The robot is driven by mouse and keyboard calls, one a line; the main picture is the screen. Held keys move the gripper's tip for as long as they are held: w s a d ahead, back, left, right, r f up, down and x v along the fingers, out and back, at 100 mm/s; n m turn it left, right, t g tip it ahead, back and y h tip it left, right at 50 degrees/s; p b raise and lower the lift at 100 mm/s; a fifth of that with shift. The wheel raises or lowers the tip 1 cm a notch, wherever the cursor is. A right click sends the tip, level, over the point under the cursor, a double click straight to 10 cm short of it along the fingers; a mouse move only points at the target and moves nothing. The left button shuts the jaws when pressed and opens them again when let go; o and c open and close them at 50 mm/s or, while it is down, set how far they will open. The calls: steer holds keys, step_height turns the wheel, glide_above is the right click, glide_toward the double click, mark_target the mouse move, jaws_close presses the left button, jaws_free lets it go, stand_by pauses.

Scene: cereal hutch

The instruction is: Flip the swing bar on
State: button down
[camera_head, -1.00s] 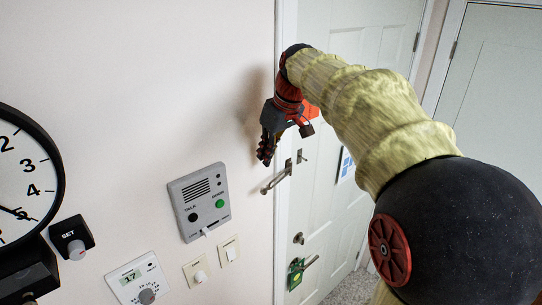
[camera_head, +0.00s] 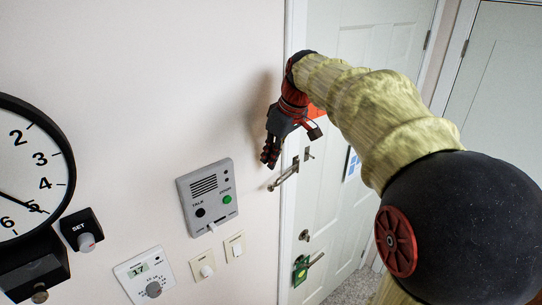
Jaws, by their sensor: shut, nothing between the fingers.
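The swing bar (camera_head: 285,177) is a metal bar guard at the door's left edge, by the frame. Its bar slants down and left toward the wall. A small metal catch plate (camera_head: 307,154) sits on the door to its right. My gripper (camera_head: 269,161), dark with red parts, points down just above and left of the bar. Its fingers are shut and empty. A small gap shows between the fingertips and the bar; I cannot tell the depth between them.
An intercom (camera_head: 207,200), switches (camera_head: 235,246), a thermostat (camera_head: 145,278) and a clock (camera_head: 35,175) are on the wall. A padlock (camera_head: 314,131) shows beside my gripper.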

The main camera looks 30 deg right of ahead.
mark_target(285, 177)
steer(key=p+x, duration=0.1)
steer(key=x, duration=0.6)
steer(key=shift+s, duration=0.2)
